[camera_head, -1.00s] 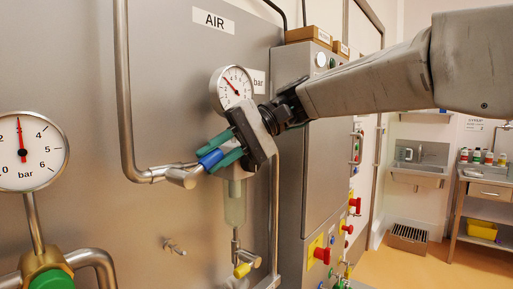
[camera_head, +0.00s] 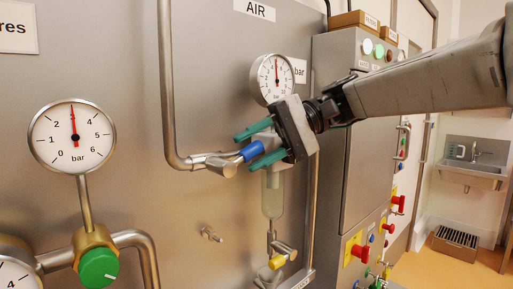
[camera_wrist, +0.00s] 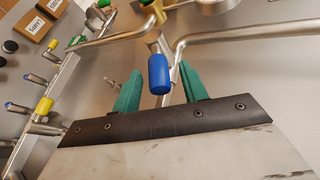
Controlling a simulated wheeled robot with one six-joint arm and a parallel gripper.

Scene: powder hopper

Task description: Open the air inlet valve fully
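The air inlet valve's blue lever (camera_head: 253,150) sits at the end of the horizontal pipe below the AIR sign (camera_head: 254,8). It points along the pipe's line, away from the metal valve body (camera_head: 222,164). My gripper (camera_head: 252,144) is open, with one green finger above the blue lever and one below. In the wrist view, the blue lever (camera_wrist: 159,74) stands between the two green fingers (camera_wrist: 160,88), with gaps visible on both sides. The round air gauge (camera_head: 277,79) above the gripper has its red needle nearly upright.
A larger bar gauge (camera_head: 71,136) and a green knob (camera_head: 99,268) are at left. A vertical pipe (camera_head: 167,80) runs beside the valve. A clear filter bowl (camera_head: 272,195) and yellow-handled valve (camera_head: 277,262) are below. A grey cabinet (camera_head: 350,150) stands at right.

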